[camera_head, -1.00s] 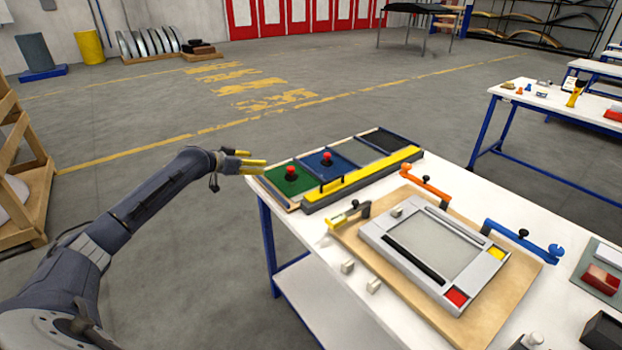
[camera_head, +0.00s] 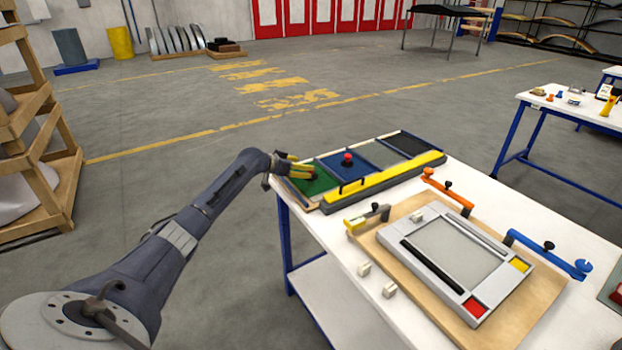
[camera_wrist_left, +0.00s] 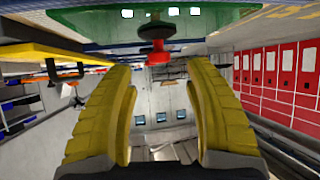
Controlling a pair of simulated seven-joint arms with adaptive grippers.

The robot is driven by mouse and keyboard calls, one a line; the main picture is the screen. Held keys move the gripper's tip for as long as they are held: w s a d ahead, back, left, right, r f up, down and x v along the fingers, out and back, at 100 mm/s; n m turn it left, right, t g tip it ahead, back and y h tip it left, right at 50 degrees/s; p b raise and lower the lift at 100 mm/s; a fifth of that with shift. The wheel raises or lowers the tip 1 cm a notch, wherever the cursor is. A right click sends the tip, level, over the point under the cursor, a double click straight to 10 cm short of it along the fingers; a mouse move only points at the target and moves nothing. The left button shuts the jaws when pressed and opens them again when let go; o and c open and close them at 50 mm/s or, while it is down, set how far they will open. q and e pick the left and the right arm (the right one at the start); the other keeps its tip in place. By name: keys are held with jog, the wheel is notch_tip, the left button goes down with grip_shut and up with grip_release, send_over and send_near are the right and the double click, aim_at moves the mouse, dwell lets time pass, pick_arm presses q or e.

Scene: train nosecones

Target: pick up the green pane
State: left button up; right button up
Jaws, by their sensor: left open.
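The green pane (camera_head: 316,185) lies flat in the rack at the left end of the table's far side. It also shows along the top of the left wrist view (camera_wrist_left: 205,22), with its red knob (camera_wrist_left: 157,48) pointing toward my gripper. In the wrist view the left gripper (camera_wrist_left: 160,80) is open, and the knob is just beyond and between the fingertips. My right gripper is not in view.
A blue pane (camera_head: 338,170) with a red knob lies beside the green one, with dark panes beyond. A yellow bar (camera_head: 385,181) runs along the rack's near side. A grey frame (camera_head: 455,262) sits on a wooden board (camera_head: 540,300), with clamps around it.

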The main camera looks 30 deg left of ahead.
aim_at(311, 173)
pick_arm(q)
jog(key=shift+x, duration=3.05)
jog(key=shift+s+f, duration=0.15)
jog(key=shift+c, duration=0.3)
grip_shut()
